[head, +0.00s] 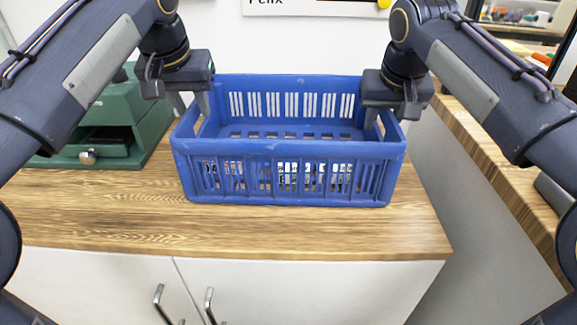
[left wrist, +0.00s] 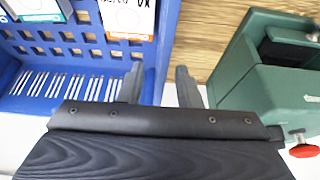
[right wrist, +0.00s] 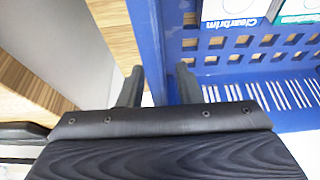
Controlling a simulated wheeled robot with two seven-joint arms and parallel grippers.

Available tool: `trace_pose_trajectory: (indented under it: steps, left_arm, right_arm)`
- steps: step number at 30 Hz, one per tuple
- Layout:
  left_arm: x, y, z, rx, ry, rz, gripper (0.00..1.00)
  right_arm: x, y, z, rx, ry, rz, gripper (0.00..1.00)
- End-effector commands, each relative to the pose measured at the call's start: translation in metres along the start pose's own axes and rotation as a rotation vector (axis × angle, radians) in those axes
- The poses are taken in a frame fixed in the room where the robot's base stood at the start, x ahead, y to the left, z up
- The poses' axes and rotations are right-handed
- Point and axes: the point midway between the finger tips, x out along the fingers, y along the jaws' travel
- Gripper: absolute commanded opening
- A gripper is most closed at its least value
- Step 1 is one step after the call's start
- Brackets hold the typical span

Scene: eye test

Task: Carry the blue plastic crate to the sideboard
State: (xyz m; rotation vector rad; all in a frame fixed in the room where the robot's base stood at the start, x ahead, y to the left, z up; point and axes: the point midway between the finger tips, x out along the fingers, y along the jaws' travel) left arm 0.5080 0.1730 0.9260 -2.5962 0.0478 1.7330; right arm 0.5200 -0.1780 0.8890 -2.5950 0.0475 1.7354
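The blue plastic crate (head: 290,146) stands upright on a wood-topped white cabinet (head: 300,232). Several white labelled boxes show inside it in the right wrist view (right wrist: 235,12). My left gripper (head: 203,103) is at the crate's left end wall. In the left wrist view its fingers (left wrist: 160,85) are apart, one on each side of that wall. My right gripper (head: 390,108) is at the right end wall. In the right wrist view its fingers (right wrist: 160,85) are also apart, with the wall between them. Neither gripper visibly pinches the wall. Which furniture is the sideboard, I cannot tell.
A green machine (head: 110,125) with a small drawer stands close to the crate's left. Another wood-topped surface (head: 490,165) lies to the right, past a gap beside the cabinet. A white wall (head: 310,45) is behind. The cabinet top is clear in front of the crate.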

Motion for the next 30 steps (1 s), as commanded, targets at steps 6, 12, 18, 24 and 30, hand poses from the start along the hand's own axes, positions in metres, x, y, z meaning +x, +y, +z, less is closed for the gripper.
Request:
trace_pose_trajectory:
  steps: [6, 12, 18, 24, 30]
  left_arm:
    - [-0.05, 0.001, -0.001, 0.0, 0.006, 0.003, 0.31]
    - [-0.08, 0.001, -0.001, 0.001, 0.003, 0.002, 0.31]
    - [-0.09, 0.0, 0.0, 0.0, 0.001, 0.001, 0.31]
    - [-0.091, 0.0, 0.0, 0.0, 0.0, 0.001, 0.31]
    - [-0.091, 0.0, 0.0, 0.0, 0.001, 0.001, 0.31]
  right_arm:
    - [0.0, 0.0, 0.0, 0.0, 0.001, 0.0, 0.31]
    - [0.0, 0.0, 0.0, 0.0, 0.001, -0.001, 0.31]
    - [-0.004, 0.0, 0.0, 0.0, 0.002, -0.001, 0.31]
    - [-0.034, -0.001, -0.001, -0.001, 0.005, -0.004, 0.31]
    - [-0.078, -0.001, -0.001, 0.0, 0.006, -0.003, 0.31]
